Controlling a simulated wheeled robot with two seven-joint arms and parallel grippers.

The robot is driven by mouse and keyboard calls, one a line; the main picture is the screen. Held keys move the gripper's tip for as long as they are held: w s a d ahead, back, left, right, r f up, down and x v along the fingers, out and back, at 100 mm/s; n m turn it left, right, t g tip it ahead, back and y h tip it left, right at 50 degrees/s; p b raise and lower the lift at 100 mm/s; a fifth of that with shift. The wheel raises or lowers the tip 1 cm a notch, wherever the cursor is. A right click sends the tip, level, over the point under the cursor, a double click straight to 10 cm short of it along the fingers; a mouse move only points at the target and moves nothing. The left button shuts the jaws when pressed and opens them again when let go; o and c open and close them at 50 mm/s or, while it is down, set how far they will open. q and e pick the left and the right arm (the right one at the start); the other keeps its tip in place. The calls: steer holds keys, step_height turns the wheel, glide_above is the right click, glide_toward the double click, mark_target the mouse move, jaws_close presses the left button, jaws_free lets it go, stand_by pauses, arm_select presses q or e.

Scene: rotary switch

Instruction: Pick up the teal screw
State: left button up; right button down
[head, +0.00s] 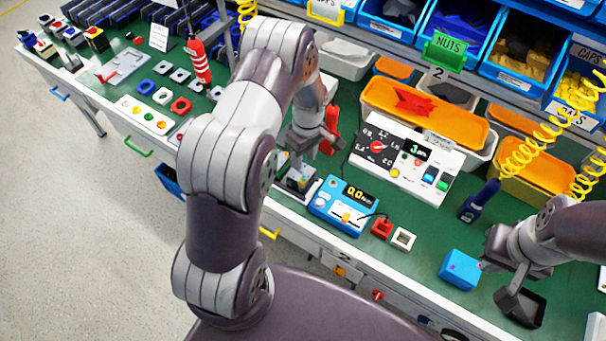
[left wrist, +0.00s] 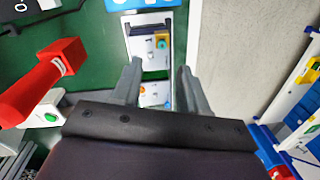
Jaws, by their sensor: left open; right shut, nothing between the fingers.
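A small teal piece, too small to make out surely as the teal screw, shows on a yellow part (left wrist: 161,41) in a white-and-dark fixture (left wrist: 150,62) in the left wrist view. In the head view the fixture (head: 297,182) stands near the bench's front edge, left of the blue meter. My left gripper (head: 302,150) is above and behind it, partly hidden by its own arm. In the left wrist view my left gripper (left wrist: 160,72) is open, its fingers apart with nothing held, and the fixture shows beyond and between them. My right gripper (head: 514,283) is shut and empty at the right.
A blue meter (head: 340,205) stands right of the fixture, with a white switch panel (head: 405,158) behind it. A red-handled tool (left wrist: 42,82) is left of my left fingers. A blue block (head: 460,268) and a dark tray (head: 520,306) are by my right gripper. Orange bins (head: 425,112) line the back.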

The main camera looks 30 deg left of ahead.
mark_target(304, 176)
arm_select(q)
steer(key=shift+d+f+p, duration=0.4)
steer(key=shift+d+f, duration=0.2)
steer(key=shift+f, duration=0.25)
steer(key=f, duration=0.1)
steer(key=f+p, duration=0.1)
steer(key=f, duration=0.1)
steer(key=s+f, duration=0.1)
steer(key=shift+a+f+p, duration=0.15)
steer(key=shift+a+p, duration=0.25)
steer(key=shift+f, duration=0.3)
steer(key=shift+w+d, duration=0.1)
steer(key=shift+d, duration=0.05)
steer(key=c, duration=0.5)
jaws_close()
arm_select(e)
steer(key=r, duration=0.2)
steer(key=shift+d+r, duration=0.3)
steer(key=shift+d, duration=0.1)
